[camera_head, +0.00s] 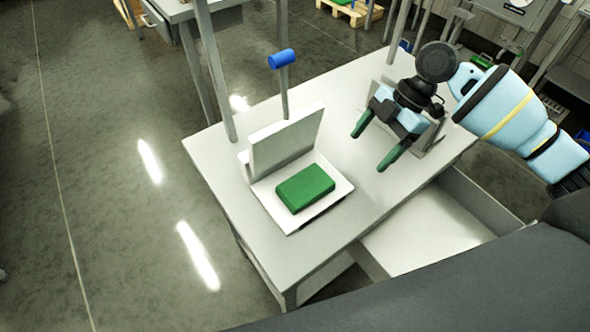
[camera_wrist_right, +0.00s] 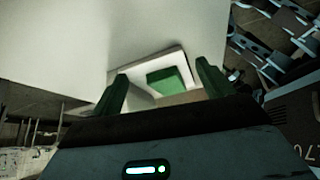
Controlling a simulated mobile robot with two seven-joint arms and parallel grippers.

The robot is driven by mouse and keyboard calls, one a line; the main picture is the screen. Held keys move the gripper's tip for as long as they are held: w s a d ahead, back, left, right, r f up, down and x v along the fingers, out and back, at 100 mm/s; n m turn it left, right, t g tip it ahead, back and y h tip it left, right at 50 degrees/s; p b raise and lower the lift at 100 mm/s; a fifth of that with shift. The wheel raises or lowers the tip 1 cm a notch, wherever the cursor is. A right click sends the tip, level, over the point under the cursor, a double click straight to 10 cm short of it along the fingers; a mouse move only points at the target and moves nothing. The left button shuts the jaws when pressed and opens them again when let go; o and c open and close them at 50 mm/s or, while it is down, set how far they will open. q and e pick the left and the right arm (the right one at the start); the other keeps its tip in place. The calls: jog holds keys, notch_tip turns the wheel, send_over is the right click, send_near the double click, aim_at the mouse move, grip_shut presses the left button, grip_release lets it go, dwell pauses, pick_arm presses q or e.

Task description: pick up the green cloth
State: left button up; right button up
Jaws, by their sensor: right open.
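The green cloth (camera_head: 305,188) is a folded, flat block lying on a white L-shaped stand (camera_head: 335,190) on the table. In the right wrist view the cloth (camera_wrist_right: 165,82) shows beyond and between the fingers, with the stand (camera_wrist_right: 185,56) around it. My right gripper (camera_head: 372,148) is open and empty, above the table to the right of the cloth and apart from it. Its green-tipped fingers also show in the right wrist view (camera_wrist_right: 160,88). My left gripper is in neither view.
The grey table (camera_head: 370,200) has bare room around the stand. The stand's upright plate (camera_head: 285,140) rises behind the cloth. A post with a blue cylinder (camera_head: 282,59) stands behind that, and metal uprights rise from the table. An open drawer (camera_head: 480,195) sticks out at the front right.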

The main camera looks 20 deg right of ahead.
jog(key=shift+w+f, duration=0.15)
jog(key=shift+f, duration=0.1)
jog(key=shift+r, duration=0.2)
jog(key=shift+s+a, duration=0.25)
jog(key=shift+a, duration=0.1)
jog(key=p, duration=0.2)
send_over(324, 177)
jog(key=d, duration=0.2)
jog(key=shift+a+r, duration=0.1)
jog(key=shift+a, duration=0.1)
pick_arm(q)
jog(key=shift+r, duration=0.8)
pick_arm(e)
jog(key=shift+a, duration=0.7)
jog(key=shift+a, duration=0.1)
